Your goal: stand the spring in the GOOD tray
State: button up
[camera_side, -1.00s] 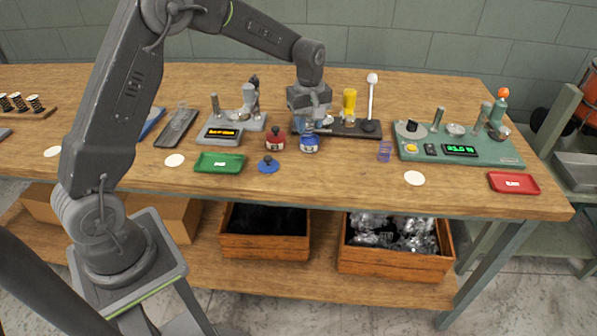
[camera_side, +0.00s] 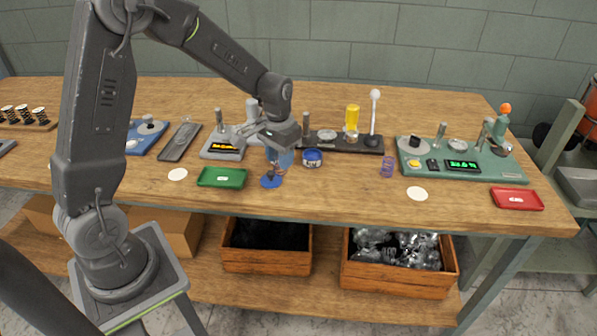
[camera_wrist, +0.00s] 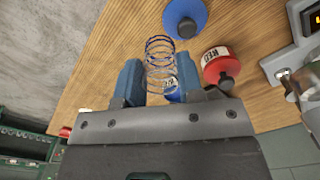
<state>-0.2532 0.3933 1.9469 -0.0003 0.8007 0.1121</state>
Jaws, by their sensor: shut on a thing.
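My gripper (camera_side: 279,160) is shut on the spring (camera_wrist: 159,64), which stands out between the two blue fingers in the wrist view. The spring's far coils look dark blue, the nearer ones lighter. In the side view the spring is hard to make out against the gripper. The gripper is above the bench, close to the blue lid (camera_side: 271,181); whether it touches it cannot be told. The green tray (camera_side: 222,178), with a white label too small to read, lies to the left of the gripper. The wrist view does not show that tray.
A blue pot (camera_side: 312,158) stands right of the gripper. A red pot (camera_wrist: 221,65) shows in the wrist view. Behind are a grey display unit (camera_side: 223,147) and a dark stand (camera_side: 343,142). A purple coil (camera_side: 387,167) and a red tray (camera_side: 517,199) are farther right.

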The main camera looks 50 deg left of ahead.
jog(key=s+a+r+n, duration=0.2)
jog(key=s+a+n, duration=0.3)
jog(key=s+a, duration=0.6)
jog(key=shift+w+a+f, duration=0.1)
jog(key=shift+a+f, duration=0.05)
jog(key=shift+f, duration=0.7)
jog(key=shift+w+a+f, duration=0.1)
jog(key=shift+a+f, duration=0.1)
jog(key=shift+f, duration=0.6)
jog(key=shift+a+f, duration=0.15)
jog(key=shift+f, duration=0.7)
jog(key=shift+f, duration=0.9)
jog(key=o, duration=0.8)
jog(key=shift+o, duration=0.5)
jog(key=shift+o, duration=1.1)
